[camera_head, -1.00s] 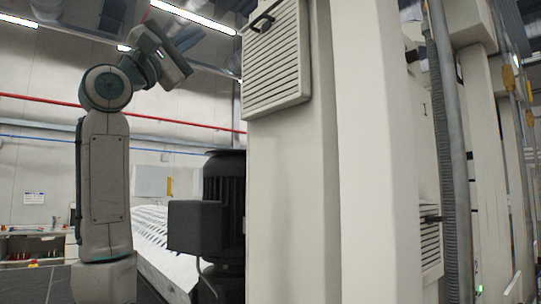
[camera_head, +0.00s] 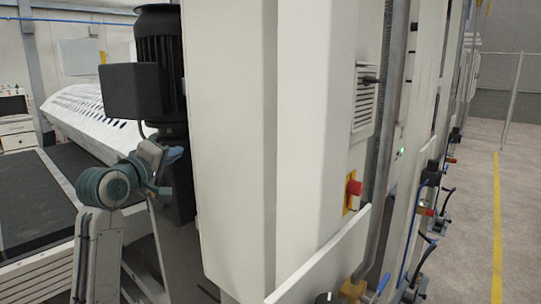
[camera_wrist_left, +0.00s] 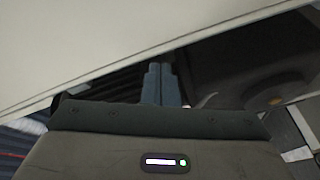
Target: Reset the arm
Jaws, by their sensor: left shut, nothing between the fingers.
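My left arm rises from the bottom left in the head view and bends at a teal-ringed joint. My left gripper (camera_head: 168,170) is at its end, in front of the black motor and left of the tall white machine column (camera_head: 235,130). In the left wrist view the two blue-grey fingers of the gripper (camera_wrist_left: 161,80) lie together with nothing between them. A pale panel (camera_wrist_left: 90,40) fills the upper part of that view, close to the fingers; I cannot tell whether they touch it. My right gripper is not in view.
A black motor (camera_head: 160,50) is mounted left of the column. A dark conveyor bed (camera_head: 40,200) lies at the left. A red emergency button (camera_head: 354,188) sits on the column's right side. Grey floor with a yellow line (camera_head: 497,230) is clear at the far right.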

